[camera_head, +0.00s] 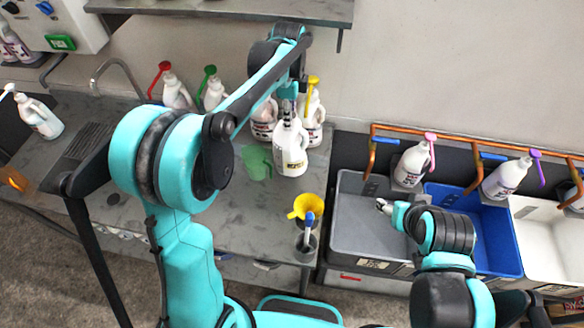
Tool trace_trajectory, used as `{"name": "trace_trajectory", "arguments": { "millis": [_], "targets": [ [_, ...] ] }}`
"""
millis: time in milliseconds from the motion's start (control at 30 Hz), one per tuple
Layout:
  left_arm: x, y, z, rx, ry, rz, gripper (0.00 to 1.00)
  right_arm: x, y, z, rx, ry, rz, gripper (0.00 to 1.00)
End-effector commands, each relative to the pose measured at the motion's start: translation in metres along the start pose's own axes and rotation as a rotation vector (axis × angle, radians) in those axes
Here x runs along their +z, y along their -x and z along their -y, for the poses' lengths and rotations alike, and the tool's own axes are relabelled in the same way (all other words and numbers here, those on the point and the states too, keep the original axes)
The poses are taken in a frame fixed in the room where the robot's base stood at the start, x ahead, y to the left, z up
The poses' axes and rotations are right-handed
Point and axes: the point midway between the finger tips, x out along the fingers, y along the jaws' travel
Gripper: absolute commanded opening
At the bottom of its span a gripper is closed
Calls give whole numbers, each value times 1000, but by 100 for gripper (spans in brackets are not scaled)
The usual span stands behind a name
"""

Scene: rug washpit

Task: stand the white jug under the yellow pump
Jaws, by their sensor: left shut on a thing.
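The white jug (290,150) with a dark label is upright at the right part of the grey bench. My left gripper (289,108) comes down on it from above and is shut on its top; the arm partly hides the grip. The yellow pump (313,82) tops a white bottle (314,118) just behind and to the right of the jug. The jug overlaps this bottle in the view, and I cannot tell whether its mouth is below the spout or its base touches the bench. My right gripper (383,206) is over the grey basin; its fingers are too small to read.
Bottles with red (164,68) and green (209,71) pumps stand left along the wall. A green patch (257,162) lies beside the jug. A yellow funnel (306,206) is at the bench's front right. Grey (350,188) and blue (503,248) basins are right.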

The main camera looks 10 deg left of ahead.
Motion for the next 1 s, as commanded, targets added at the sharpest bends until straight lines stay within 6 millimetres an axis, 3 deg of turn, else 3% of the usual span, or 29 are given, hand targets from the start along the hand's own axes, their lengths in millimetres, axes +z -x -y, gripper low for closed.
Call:
{"name": "trace_trajectory", "arguments": {
  "millis": [433,1000],
  "targets": [
    [0,-107,0,0,0,0,0,-1,2,0,0,0,0,57],
    [0,-167,0,0,1,0,0,-2,3,0,0,0,0,57]
  ]
}}
